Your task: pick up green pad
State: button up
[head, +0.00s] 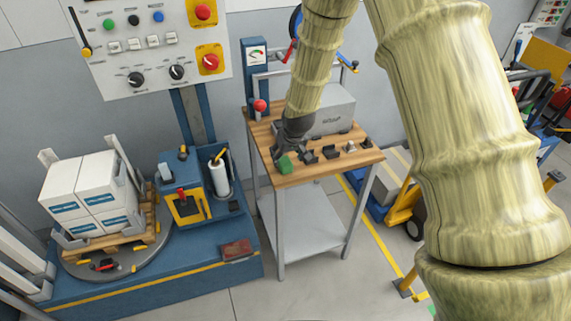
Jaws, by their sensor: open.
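The green pad (285,165) is a small green block on the wooden top of a small table (315,173), near its front left edge. My gripper (281,154) is dark and points down at the pad from above and behind it. The gripper is open, with its fingertips close by the pad. I cannot tell from this view whether the fingers touch the pad or stand around it. The far side of the pad is partly hidden by the gripper.
Several small dark parts (330,153) lie in a row right of the pad. A grey box (335,112) stands behind them. A red-knobbed lever (260,105) stands at the table's left. A blue platform (150,275) with stacked white boxes (95,190) is at left.

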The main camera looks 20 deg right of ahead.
aim_at(285, 161)
jog(key=shift+p+x, duration=1.4)
jog(key=shift+x, duration=1.25)
jog(key=shift+c, duration=0.4)
jog(key=c, duration=1)
